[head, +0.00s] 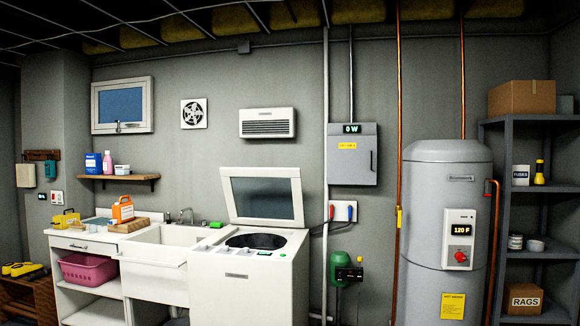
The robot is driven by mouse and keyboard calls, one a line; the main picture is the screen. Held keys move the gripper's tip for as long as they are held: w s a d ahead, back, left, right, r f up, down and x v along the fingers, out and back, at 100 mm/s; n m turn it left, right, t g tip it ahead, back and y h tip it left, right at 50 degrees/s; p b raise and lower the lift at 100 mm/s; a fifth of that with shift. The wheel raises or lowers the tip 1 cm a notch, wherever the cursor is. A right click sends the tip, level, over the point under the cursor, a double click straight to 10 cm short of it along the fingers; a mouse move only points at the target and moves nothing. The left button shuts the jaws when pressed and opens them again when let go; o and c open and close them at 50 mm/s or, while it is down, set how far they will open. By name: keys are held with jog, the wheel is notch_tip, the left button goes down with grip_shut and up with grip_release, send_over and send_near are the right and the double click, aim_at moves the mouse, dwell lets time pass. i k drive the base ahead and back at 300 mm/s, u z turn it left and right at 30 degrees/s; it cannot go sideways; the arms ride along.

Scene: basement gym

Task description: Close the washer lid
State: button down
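The white top-loading washer (238,287) stands in the middle of the head view, against the grey wall. Its lid (262,196) has a white frame and a dark window. The lid is raised, standing nearly upright and leaning back at the rear of the washer top. The dark round drum opening (256,241) shows in front of it. My gripper is not in view.
A white sink (158,255) adjoins the washer on the left, with a counter and a pink basket (88,269) beyond. A grey water heater (447,230) and shelves (536,200) stand right. A green device (342,270) hangs beside the washer.

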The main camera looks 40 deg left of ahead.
aim_at(295, 173)
jog(key=u, duration=1.65)
jog(key=i, duration=2.1)
jog(key=u, duration=2.4)
jog(key=i, duration=0.95)
jog(key=z, duration=1.85)
